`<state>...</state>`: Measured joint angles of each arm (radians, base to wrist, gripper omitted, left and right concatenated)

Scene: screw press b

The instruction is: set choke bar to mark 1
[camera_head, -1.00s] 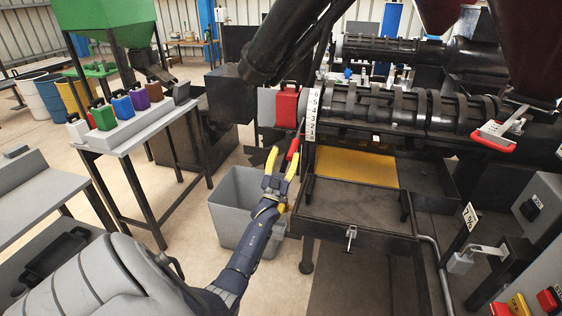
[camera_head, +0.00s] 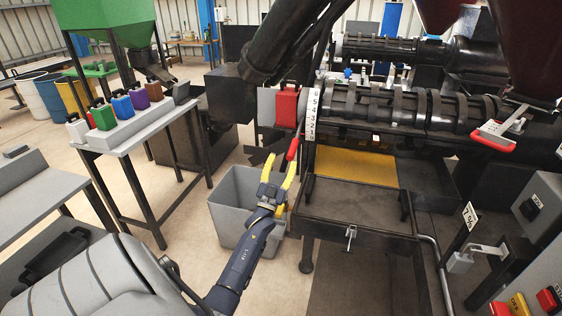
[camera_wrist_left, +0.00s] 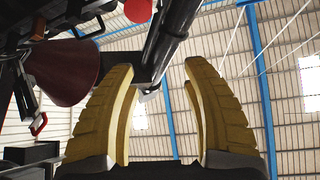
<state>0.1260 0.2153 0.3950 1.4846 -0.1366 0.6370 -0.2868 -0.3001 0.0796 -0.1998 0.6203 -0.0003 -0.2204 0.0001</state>
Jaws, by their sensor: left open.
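The choke bar shows in the head view as a thin lever with a red grip (camera_head: 293,149), hanging at a tilt beside the white number scale (camera_head: 313,118) on the press barrel's left end. Which mark it stands at I cannot tell. My left gripper (camera_head: 279,166) is open and empty, pointing up just below the red grip; its right finger looks very near the grip, but touching or apart is unclear. In the left wrist view the two yellow fingers (camera_wrist_left: 160,80) stand apart with nothing between them. A red round end (camera_wrist_left: 138,10) shows above them. My right gripper is not in view.
A grey bin (camera_head: 228,205) stands below my left gripper. The press frame with a dark tray (camera_head: 350,205) is to its right. A red block (camera_head: 287,105) sits just left of the scale. Another red handle (camera_head: 494,138) is farther right. A table (camera_head: 125,142) with coloured canisters stands left.

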